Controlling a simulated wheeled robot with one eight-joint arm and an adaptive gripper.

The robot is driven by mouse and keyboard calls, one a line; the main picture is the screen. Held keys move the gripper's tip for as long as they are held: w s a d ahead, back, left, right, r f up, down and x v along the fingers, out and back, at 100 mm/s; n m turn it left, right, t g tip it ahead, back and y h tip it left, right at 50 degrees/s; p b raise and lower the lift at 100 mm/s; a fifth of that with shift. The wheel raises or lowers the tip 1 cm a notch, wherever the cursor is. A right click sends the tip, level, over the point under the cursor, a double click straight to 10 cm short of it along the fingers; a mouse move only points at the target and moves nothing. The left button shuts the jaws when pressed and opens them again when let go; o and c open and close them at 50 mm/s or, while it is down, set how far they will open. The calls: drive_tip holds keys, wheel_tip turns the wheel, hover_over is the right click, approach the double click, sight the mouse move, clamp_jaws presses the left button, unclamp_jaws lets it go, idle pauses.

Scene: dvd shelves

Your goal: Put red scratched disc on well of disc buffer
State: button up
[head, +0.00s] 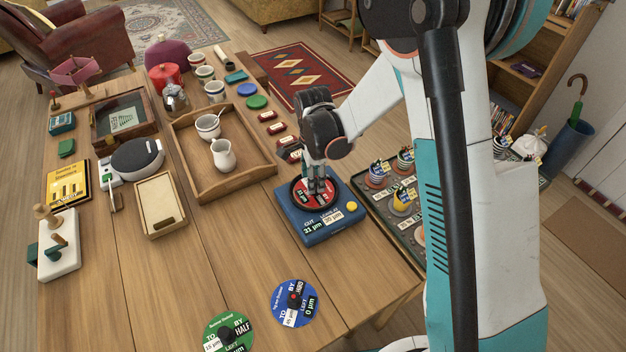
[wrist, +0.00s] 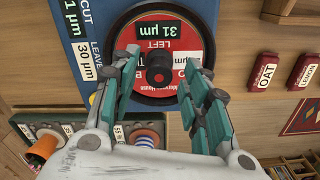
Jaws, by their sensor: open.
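The blue disc buffer (head: 312,228) stands on the wooden table, with a yellow button at its front right. The red scratched disc (head: 301,192) lies in the buffer's round dark well; the wrist view shows the disc (wrist: 185,35) flat inside the well's black rim, its label reading 31 µm. My gripper (head: 317,190) points down over the disc. In the wrist view my gripper (wrist: 160,70) is open, one finger on each side of the dark centre knob (wrist: 158,72). I cannot tell whether the fingers touch the disc.
A blue disc (head: 294,303) and a green disc (head: 229,332) lie at the table's front edge. A wooden tray (head: 245,182) with a cup and pitcher stands left of the buffer. A low rack (head: 390,215) with several spindles is at right.

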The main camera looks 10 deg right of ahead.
wheel_tip(320, 180, up, 10)
drive_tip(key=p, duration=0.3)
drive_tip(key=s+d+r+n+t, duration=0.2)
drive_tip(key=s+d+r+n, duration=0.15)
drive_tip(key=r, duration=0.35)
drive_tip(key=s+d+r+n+t, duration=0.1)
drive_tip(key=s+d+r+n, duration=0.3)
drive_tip(key=r, duration=0.3)
drive_tip(key=s+d+r+n+t, duration=0.2)
drive_tip(key=s+n, duration=0.2)
drive_tip(key=s, duration=0.3)
drive_tip(key=s+d+r+n+t, duration=0.2)
drive_tip(key=s+n, duration=0.3)
drive_tip(key=s, duration=0.2)
drive_tip(key=shift+s+d, duration=0.3)
drive_tip(key=shift+s, duration=0.05)
